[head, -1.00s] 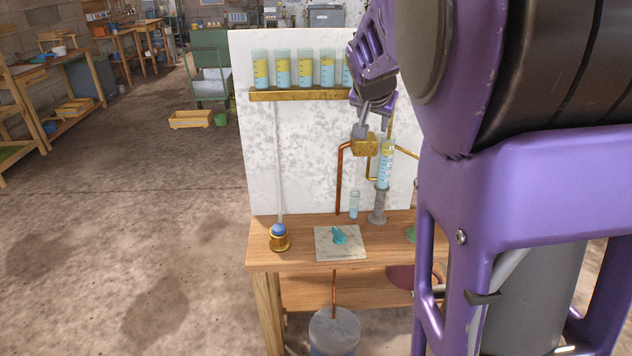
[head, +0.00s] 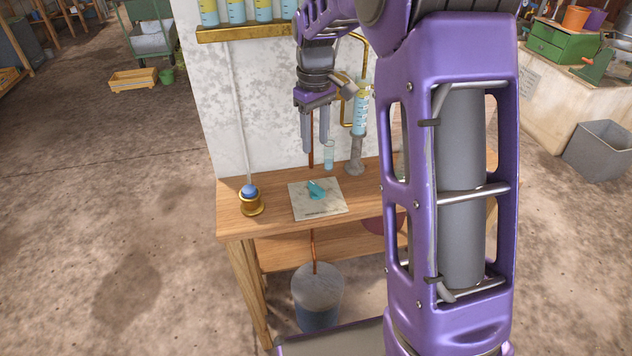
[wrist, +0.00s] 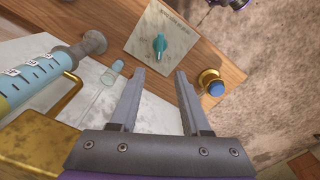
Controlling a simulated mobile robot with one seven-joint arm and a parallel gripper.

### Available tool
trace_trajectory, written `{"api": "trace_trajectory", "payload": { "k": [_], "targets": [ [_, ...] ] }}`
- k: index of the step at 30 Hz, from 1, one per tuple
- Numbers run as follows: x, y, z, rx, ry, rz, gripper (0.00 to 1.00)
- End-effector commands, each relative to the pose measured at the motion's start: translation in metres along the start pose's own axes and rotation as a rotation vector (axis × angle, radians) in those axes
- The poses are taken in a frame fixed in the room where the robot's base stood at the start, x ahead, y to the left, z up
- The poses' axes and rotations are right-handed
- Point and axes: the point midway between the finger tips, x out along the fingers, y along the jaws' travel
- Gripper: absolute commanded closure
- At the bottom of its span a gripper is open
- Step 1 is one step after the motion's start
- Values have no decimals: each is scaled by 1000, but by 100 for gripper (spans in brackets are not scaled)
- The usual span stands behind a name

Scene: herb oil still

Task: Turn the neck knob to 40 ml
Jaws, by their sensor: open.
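A teal pointer-shaped knob (head: 316,190) sits on a pale speckled square plate (head: 330,206) on the wooden bench. The knob also shows in the wrist view (wrist: 160,43), beyond my fingertips. The plate's lettering is too small to read. My gripper (head: 313,150) points down above and behind the plate, with its fingers apart and nothing between them. A graduated glass tube (head: 361,95) with yellow above blue liquid stands on a grey foot to its right; it fills the left of the wrist view (wrist: 32,77).
A small glass vial (head: 329,155) stands near the tube's foot. A brass cup with a blue ball (head: 250,196) is at the bench's left. Brass and copper pipes run by the white back panel (head: 215,100). A shelf (head: 240,32) holds several filled glasses.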

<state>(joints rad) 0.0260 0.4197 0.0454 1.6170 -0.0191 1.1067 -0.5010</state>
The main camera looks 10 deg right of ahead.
Motion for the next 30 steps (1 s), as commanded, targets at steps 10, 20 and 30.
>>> {"api": "trace_trajectory", "payload": {
  "k": [10,20,30],
  "targets": [
    [81,0,1,1,-3,0,53],
    [125,0,0,1,0,1,53],
    [130,0,0,1,1,2,53]
  ]
}}
